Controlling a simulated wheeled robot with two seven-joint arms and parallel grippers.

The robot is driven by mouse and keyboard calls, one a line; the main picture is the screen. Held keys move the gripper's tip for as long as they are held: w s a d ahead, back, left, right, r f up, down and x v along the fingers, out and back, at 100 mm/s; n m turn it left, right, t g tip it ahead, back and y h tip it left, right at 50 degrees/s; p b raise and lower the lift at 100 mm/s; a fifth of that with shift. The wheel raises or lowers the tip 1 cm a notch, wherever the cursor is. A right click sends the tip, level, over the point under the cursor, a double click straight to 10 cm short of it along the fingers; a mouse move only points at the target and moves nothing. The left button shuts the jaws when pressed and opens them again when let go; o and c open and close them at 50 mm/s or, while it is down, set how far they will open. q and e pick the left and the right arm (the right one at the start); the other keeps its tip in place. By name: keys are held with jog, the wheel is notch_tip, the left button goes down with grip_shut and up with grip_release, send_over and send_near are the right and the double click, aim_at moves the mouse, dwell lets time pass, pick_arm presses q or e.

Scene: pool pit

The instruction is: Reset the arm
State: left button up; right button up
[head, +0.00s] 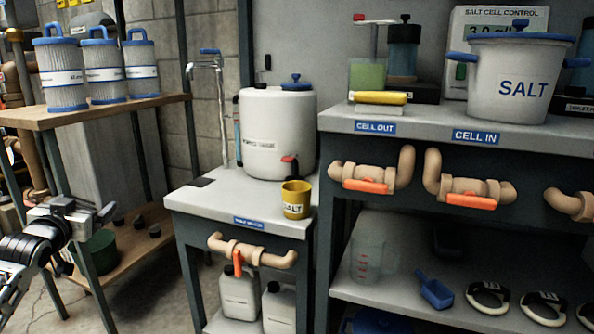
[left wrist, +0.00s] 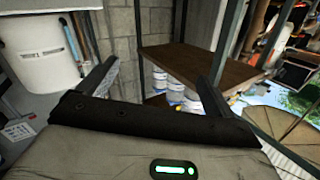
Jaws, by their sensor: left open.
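My left gripper (head: 90,234) is at the lower left of the head view, in front of the wooden shelf unit. It is open, with nothing between its fingers. In the left wrist view its two fingers (left wrist: 157,74) stand wide apart with a gap between them. My right gripper is in neither view.
The wooden shelf (head: 160,99) holds blue-capped filter cartridges (head: 105,74). A counter (head: 420,125) with a SALT pot (head: 515,85) is right. Pipes with orange handles jut from the benches.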

pick_arm(q)
jog(key=s+d+f+m+h, duration=0.1)
jog(key=s+d+f+h, duration=0.25)
jog(key=d, duration=0.55)
jog(key=s+d+f+m+g+h, duration=0.15)
jog(key=s+d+f, duration=0.25)
jog(key=d, duration=0.5)
jog(key=s+d+f+m+h, duration=0.1)
jog(key=s+d+f+h, duration=0.25)
jog(key=d, duration=0.55)
jog(key=s+d+r+n+h, duration=0.1)
jog(key=s+d+r+h, duration=0.1)
jog(key=s+d, duration=0.6)
jog(key=s+d+r+n+h, duration=0.1)
jog(key=s+d+r+h, duration=0.1)
jog(key=s+d, duration=0.6)
jog(key=s+a+r+g+y+p, duration=0.4)
jog(key=r+p, duration=0.6)
jog(key=p, duration=2.2)
jog(key=shift+s+a+r+g+y, duration=0.4)
jog(key=shift+s+a+y, duration=0.55)
jog(key=shift+s+a, duration=1.15)
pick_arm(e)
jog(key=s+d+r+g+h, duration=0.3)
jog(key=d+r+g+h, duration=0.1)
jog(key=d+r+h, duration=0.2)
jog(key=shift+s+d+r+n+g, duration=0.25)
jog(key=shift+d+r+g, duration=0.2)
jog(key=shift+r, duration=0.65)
